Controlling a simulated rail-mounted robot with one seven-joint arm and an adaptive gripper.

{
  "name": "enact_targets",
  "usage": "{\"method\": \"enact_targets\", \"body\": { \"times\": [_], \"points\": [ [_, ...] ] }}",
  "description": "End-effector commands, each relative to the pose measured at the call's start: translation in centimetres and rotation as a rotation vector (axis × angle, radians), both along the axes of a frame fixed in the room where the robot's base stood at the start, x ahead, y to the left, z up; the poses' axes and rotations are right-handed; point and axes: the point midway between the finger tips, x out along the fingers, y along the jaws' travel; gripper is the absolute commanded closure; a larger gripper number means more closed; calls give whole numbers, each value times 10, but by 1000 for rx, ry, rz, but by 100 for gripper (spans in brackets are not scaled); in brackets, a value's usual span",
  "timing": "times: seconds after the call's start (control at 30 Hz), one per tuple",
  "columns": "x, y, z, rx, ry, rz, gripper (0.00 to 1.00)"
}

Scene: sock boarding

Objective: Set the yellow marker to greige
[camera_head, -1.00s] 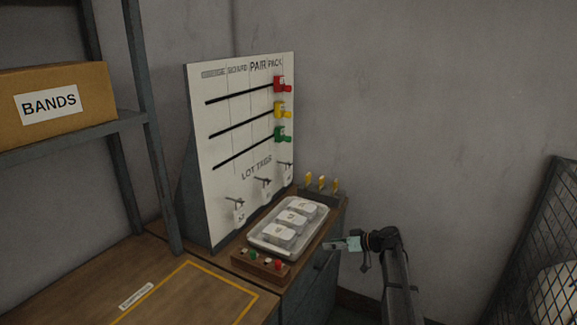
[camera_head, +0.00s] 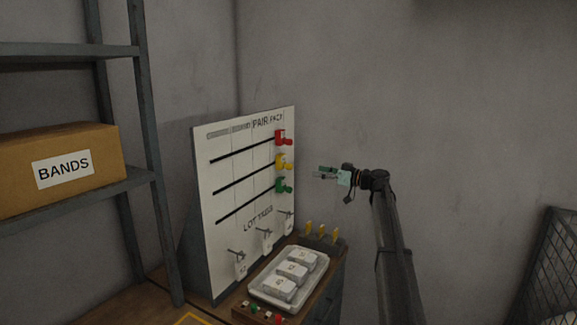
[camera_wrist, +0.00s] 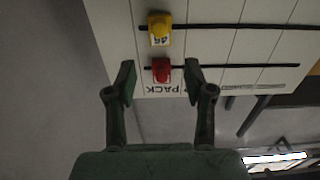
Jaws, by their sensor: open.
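The white board (camera_head: 222,240) carries three black slots, with printed column headings on top; PAIR and PACK are legible. The yellow marker (camera_head: 281,161) sits at the right, PACK end of the middle slot. The red marker (camera_head: 281,138) is above it and the green marker (camera_head: 281,185) below, both at the right ends. My gripper (camera_head: 318,172) is open and empty, right of the markers and apart from them. In the wrist view, turned over, the red marker (camera_wrist: 161,71) appears between my open fingertips (camera_wrist: 158,82), and the yellow marker (camera_wrist: 159,28) lies beyond it.
Tags hang on hooks (camera_head: 266,236) along the lower board. A tray (camera_head: 256,290) of white packs stands before it, with yellow pieces (camera_head: 321,231) behind. A shelf with a BANDS box (camera_head: 100,165) is left; a mesh cage (camera_head: 550,270) is right. Open space surrounds my gripper.

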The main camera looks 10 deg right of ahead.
Motion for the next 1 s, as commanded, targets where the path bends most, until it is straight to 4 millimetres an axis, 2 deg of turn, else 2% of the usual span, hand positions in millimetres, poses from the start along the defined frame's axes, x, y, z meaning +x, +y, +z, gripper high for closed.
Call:
{"method": "enact_targets", "body": {
  "times": [0.4, 0.6, 0.8, 1.0],
  "points": [
    [52, 68, 2, 0, 2, 3, 47],
    [71, 94, 2, 0, 1, 2, 47],
    [82, 109, 1, 0, 1, 0, 47],
    [85, 113, 0, 0, 1, 0, 47]
  ]
}}
